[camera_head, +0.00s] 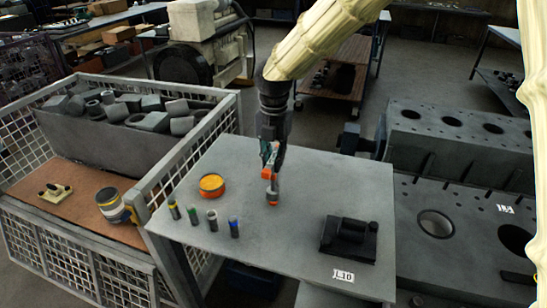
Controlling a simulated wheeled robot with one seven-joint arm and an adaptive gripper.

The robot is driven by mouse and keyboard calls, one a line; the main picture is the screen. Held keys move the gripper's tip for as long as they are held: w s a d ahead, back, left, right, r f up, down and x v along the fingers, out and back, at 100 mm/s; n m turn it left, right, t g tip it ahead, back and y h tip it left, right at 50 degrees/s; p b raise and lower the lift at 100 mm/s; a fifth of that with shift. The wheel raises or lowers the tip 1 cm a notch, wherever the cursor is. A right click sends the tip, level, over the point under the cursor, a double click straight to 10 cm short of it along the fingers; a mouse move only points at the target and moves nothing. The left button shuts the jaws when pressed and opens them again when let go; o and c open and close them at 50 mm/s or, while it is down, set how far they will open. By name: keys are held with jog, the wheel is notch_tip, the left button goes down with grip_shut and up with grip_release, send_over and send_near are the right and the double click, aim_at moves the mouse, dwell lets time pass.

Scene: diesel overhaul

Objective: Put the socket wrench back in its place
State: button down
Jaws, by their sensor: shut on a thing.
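My gripper (270,158) is above the middle of the grey table. It is shut on a small upright orange and grey tool (272,190), which I take for the socket wrench. The fingers hide part of it, and I cannot tell whether its lower end touches the table top. A dark block with a raised black part (350,238) sits at the right front of the table (290,255); I cannot tell whether it is the wrench's place.
Several short cylinders with coloured bands (193,216) stand at the table's left front. An orange-topped round tin (211,185) is behind them. A mesh crate (125,85) with metal parts is left. A grey engine block (450,215) is right. The table's front middle is clear.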

jog(key=shift+f, duration=1.1)
jog(key=c, duration=0.7)
grip_release()
jog(key=shift+c, duration=0.2)
notch_tip(320, 180, up, 9)
jog(key=p, duration=0.8)
